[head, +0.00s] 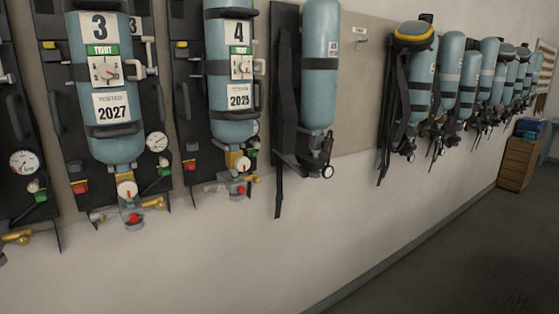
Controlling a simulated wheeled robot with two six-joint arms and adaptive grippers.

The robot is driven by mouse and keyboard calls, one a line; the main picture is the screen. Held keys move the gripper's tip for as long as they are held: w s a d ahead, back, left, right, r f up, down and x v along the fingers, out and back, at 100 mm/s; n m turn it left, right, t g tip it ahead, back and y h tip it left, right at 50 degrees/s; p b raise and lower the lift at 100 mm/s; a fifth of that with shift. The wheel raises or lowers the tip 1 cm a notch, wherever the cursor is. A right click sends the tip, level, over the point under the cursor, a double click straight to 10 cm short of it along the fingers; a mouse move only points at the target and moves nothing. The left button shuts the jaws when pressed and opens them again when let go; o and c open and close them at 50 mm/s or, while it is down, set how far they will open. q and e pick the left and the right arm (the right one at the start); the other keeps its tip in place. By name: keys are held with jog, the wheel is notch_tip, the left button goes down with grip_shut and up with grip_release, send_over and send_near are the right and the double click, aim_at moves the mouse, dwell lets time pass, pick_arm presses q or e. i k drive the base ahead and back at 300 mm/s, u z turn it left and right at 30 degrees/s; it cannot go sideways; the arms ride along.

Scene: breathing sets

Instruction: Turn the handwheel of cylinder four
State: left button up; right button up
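Cylinder four (231,130) hangs upright on a dark wall backplate, blue, with a white "4" label, a green tag and a "2025" label. Below its neck is a brass valve with a pale round knob (243,164), which looks like the handwheel. A red-centred part (241,190) sits just under it. The knob's turned position is too small to tell. Neither of my grippers is in view, and nothing touches the cylinder.
Cylinder three (111,142), labelled "2027", hangs to the left with a similar valve and a gauge (157,142). Another blue cylinder (319,100) hangs to the right, and several more sets line the wall. A wooden cabinet (519,163) stands far right. The floor (450,250) is clear.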

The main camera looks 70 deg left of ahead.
aim_at(242, 164)
jog(key=u, duration=0.3)
jog(key=i, duration=0.9)
jog(key=u, duration=1.35)
jog(key=i, duration=0.6)
jog(key=u, duration=0.6)
